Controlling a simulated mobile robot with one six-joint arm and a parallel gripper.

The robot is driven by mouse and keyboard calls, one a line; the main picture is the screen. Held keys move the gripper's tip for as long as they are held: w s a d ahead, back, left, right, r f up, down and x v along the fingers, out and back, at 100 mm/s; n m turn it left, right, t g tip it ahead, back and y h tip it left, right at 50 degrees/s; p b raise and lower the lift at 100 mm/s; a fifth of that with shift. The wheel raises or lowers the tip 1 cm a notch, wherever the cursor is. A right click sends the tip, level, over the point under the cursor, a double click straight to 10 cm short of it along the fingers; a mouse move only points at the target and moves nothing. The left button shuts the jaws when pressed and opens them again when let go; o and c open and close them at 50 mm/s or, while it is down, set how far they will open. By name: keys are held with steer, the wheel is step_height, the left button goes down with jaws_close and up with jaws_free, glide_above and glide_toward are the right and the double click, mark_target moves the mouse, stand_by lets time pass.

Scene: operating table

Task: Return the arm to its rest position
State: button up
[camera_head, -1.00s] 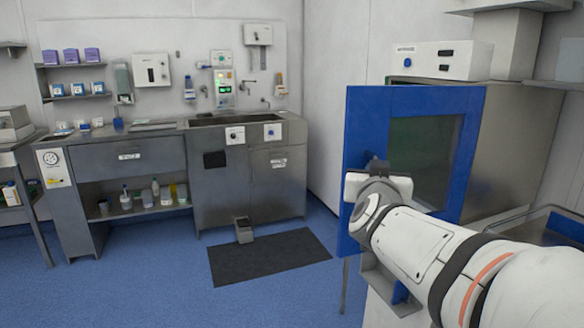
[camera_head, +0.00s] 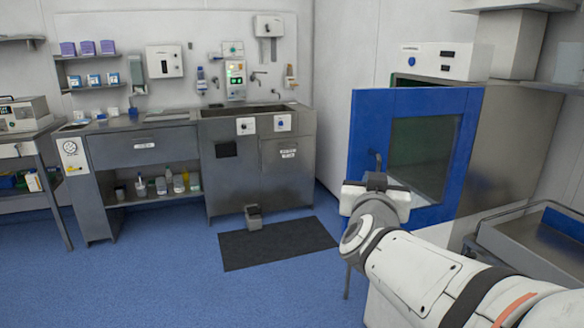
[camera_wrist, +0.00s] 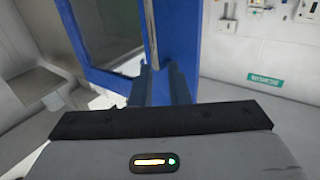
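My arm (camera_head: 415,268) reaches in from the lower right of the head view, with its end bent upward. My gripper (camera_head: 377,160) is in front of the lower left part of an open blue-framed door (camera_head: 369,125). In the wrist view the dark fingers (camera_wrist: 158,85) show small beyond the wrist housing, against the blue door (camera_wrist: 188,50).
The door belongs to a steel cabinet (camera_head: 515,135) at right. A steel cart with a tray (camera_head: 490,238) stands beside my arm at lower right. A sink counter (camera_head: 225,175) lines the back wall. A dark mat (camera_head: 277,243) lies on open blue floor.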

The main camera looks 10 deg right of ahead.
steer(key=shift+a, duration=0.1)
steer(key=s+a+f+n+g+y+p, duration=0.3)
steer(key=a+f+n+g+y+p, duration=0.15)
steer(key=a+y+p, duration=0.45)
steer(key=s+a+f+g+h+p, duration=0.1)
steer(key=s+f+g+p, duration=0.3)
steer(key=s+g, duration=0.5)
steer(key=s+a, duration=0.1)
steer(key=s, duration=0.4)
steer(key=shift+f+n, duration=0.2)
steer(key=shift+n, duration=0.15)
